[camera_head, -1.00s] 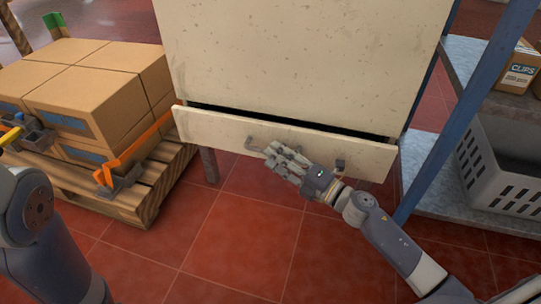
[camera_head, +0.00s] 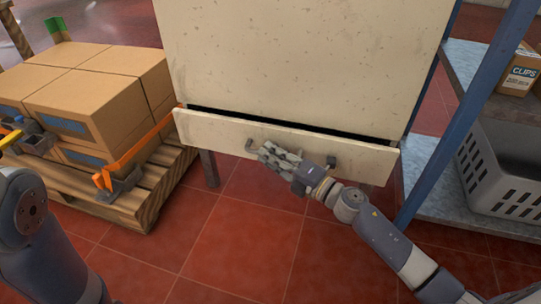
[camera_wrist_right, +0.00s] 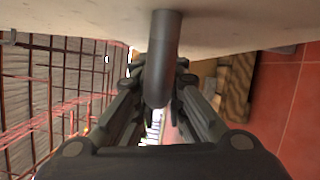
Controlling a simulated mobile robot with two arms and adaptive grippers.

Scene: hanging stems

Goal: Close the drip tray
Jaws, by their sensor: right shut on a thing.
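The drip tray (camera_head: 215,132) is a cream, drawer-like front under a large cream cabinet. It stands a little out, with a dark gap along its top edge. A grey bar handle (camera_head: 331,163) runs across its front, its middle hidden by my gripper. My right gripper (camera_head: 272,153) is shut at the handle, left of its middle. In the right wrist view the handle bar (camera_wrist_right: 165,60) lies between the fingers, close to the cream panel. My left arm shows at the left edge; its gripper is out of view.
Cardboard boxes (camera_head: 95,95) with an orange strap stand on a wooden pallet (camera_head: 150,200) at the left. A blue-posted shelf (camera_head: 440,150) with a grey crate (camera_head: 500,165) and a clips box (camera_head: 520,75) is close on the right. Red tiled floor in front is clear.

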